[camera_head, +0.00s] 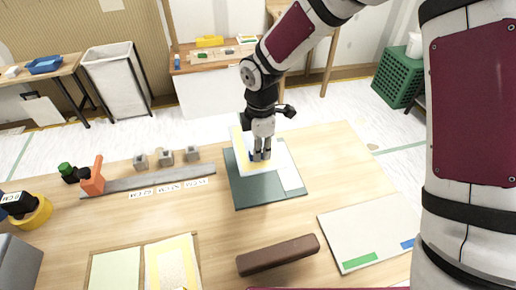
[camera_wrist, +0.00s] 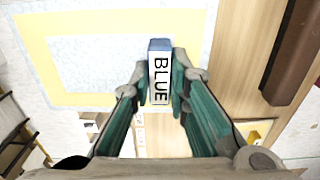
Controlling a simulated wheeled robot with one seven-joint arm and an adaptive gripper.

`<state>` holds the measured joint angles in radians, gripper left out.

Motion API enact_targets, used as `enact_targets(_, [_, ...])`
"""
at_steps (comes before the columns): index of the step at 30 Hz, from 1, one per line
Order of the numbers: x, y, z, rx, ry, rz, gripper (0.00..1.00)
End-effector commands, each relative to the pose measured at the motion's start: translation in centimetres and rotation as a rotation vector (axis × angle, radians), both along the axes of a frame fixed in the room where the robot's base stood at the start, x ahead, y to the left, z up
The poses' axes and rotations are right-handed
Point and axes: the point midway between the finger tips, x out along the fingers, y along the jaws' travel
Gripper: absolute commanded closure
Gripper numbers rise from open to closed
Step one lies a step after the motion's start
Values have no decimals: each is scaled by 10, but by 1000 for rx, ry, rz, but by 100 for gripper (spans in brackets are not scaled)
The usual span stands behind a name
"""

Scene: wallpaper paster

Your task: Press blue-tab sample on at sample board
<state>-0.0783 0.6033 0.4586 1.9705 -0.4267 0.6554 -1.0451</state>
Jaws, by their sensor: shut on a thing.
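My gripper (camera_head: 262,155) points down over the dark green mat (camera_head: 260,190) at the back middle of the table. In the wrist view its fingers (camera_wrist: 160,95) are shut on a small block, the blue tab (camera_wrist: 159,72), with a white face reading BLUE. A pale speckled sheet with a yellow border (camera_wrist: 50,60) lies behind the tab; I cannot tell if it is joined to it. In the head view a white sheet with a yellow edge (camera_head: 240,140) is under my gripper. Its contact with the mat is unclear.
A white board (camera_head: 370,225) with green and blue strips lies at the right. A brown bar (camera_head: 278,255) lies in front. Two sheets (camera_head: 115,272) lie in a wooden frame at front left. A grey strip (camera_head: 130,184), label cards and an orange tool (camera_head: 93,182) are at left.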

Motion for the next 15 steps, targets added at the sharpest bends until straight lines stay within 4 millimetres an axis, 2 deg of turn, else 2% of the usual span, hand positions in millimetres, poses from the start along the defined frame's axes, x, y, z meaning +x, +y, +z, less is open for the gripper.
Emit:
enact_targets(5, [0,-1,-2,1,-2,-1,100])
enact_targets(15, [1,-1,-34,0,0,-1,100])
